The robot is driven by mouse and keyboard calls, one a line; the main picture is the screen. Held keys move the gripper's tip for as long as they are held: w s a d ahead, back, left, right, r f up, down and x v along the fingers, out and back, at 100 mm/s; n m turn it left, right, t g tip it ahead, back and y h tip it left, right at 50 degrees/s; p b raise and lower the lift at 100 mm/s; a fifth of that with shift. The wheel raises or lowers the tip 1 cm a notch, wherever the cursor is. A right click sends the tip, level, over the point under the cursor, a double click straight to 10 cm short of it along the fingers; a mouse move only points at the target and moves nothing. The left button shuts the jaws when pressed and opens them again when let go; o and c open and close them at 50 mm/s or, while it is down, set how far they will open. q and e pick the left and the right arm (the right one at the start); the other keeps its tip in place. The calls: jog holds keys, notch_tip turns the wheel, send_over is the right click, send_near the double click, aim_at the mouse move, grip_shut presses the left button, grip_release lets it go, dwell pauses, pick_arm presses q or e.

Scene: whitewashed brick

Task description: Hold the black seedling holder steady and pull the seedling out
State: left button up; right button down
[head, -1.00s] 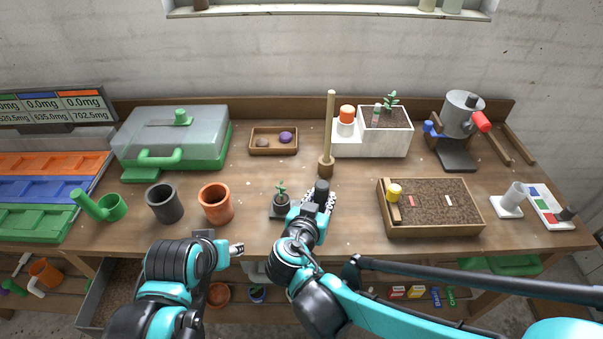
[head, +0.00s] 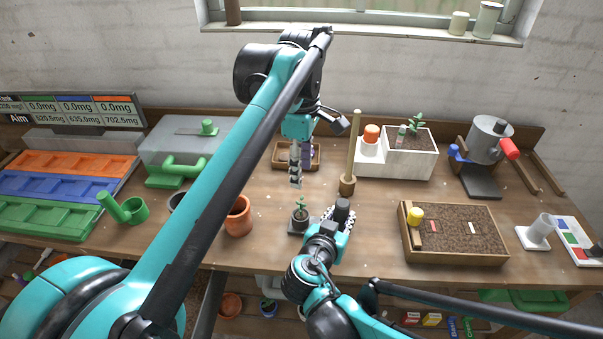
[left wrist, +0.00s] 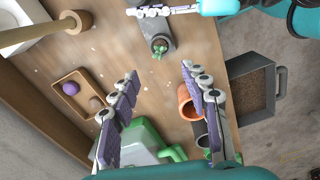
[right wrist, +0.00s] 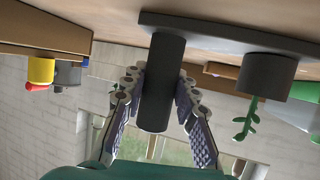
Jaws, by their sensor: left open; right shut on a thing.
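The black seedling holder (head: 300,222) stands on the bench, a flat base with a cup and an upright post. A small green seedling (head: 301,206) stands in the cup; it also shows in the left wrist view (left wrist: 158,50) and, inverted, in the right wrist view (right wrist: 246,118). My right gripper (right wrist: 157,78) is shut on the holder's dark post (right wrist: 160,105), beside the cup. My left gripper (head: 300,165) is open and empty above and behind the seedling, pointing down. In the left wrist view, the seedling lies just beyond its spread fingertips (left wrist: 160,71).
A wooden dibber (head: 352,150) stands upright close behind the holder. A terracotta pot (head: 239,217) is to its left. A soil tray (head: 460,222) lies to the right. A small wooden tray (left wrist: 72,98) with stones is partly behind my left gripper in the head view.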

aim_at(301, 201)
pick_arm(q)
notch_tip(301, 201, down, 12)
jog(key=shift+r, duration=0.1)
dwell(0.4)
grip_shut()
jog(key=c, duration=0.9)
grip_release()
jog(key=shift+c, duration=0.2)
jog(key=shift+r, duration=0.1)
grip_shut()
